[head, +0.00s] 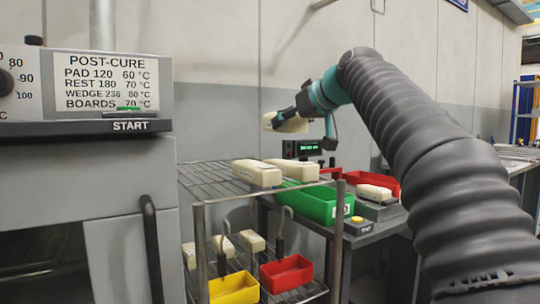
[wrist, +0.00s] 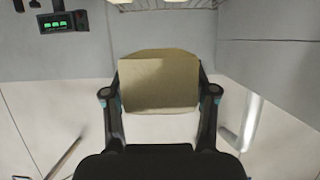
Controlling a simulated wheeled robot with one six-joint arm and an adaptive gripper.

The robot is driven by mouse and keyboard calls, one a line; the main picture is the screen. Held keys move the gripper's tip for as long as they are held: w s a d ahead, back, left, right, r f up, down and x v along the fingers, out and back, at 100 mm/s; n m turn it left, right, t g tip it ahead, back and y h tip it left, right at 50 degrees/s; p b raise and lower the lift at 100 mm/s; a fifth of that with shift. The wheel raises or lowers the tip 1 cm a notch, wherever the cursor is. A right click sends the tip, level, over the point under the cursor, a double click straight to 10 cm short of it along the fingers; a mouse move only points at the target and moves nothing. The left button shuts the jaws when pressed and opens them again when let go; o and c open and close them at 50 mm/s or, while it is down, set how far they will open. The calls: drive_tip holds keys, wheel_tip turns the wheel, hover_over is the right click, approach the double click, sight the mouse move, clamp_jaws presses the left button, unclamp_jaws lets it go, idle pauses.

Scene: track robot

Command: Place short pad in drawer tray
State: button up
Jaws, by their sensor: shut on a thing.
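My gripper (head: 290,114) is raised above the wire rack and shut on a cream block-shaped pad (head: 292,125). In the wrist view the held pad (wrist: 159,84) sits between both fingers, with its plain face toward the camera. I cannot tell from these frames whether it is the short one. Two more cream pads, a left one (head: 257,173) and a right one (head: 293,169), lie on the rack's top shelf, below the gripper. I cannot make out a drawer tray in either view.
A grey oven (head: 90,170) with a START button stands at left. The wire rack (head: 203,178) holds a yellow bin (head: 234,289), a red bin (head: 287,273) and several pads below. A green bin (head: 311,203) and green-lit display (head: 302,149) are behind it. The rack's top left is clear.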

hover_over(269, 167)
drive_tip(key=f, duration=0.3)
drive_tip(key=shift+w+f, duration=0.1)
drive_tip(key=shift+w, duration=0.15)
drive_tip(key=shift+f+b, duration=0.55)
drive_tip(key=shift+f, duration=1.4)
drive_tip(key=shift+w, duration=0.1)
drive_tip(key=shift+f+b, duration=0.4)
drive_tip(key=shift+f, duration=0.05)
drive_tip(key=shift+f, duration=0.2)
drive_tip(key=o, duration=1.1)
drive_tip(key=shift+o, duration=0.2)
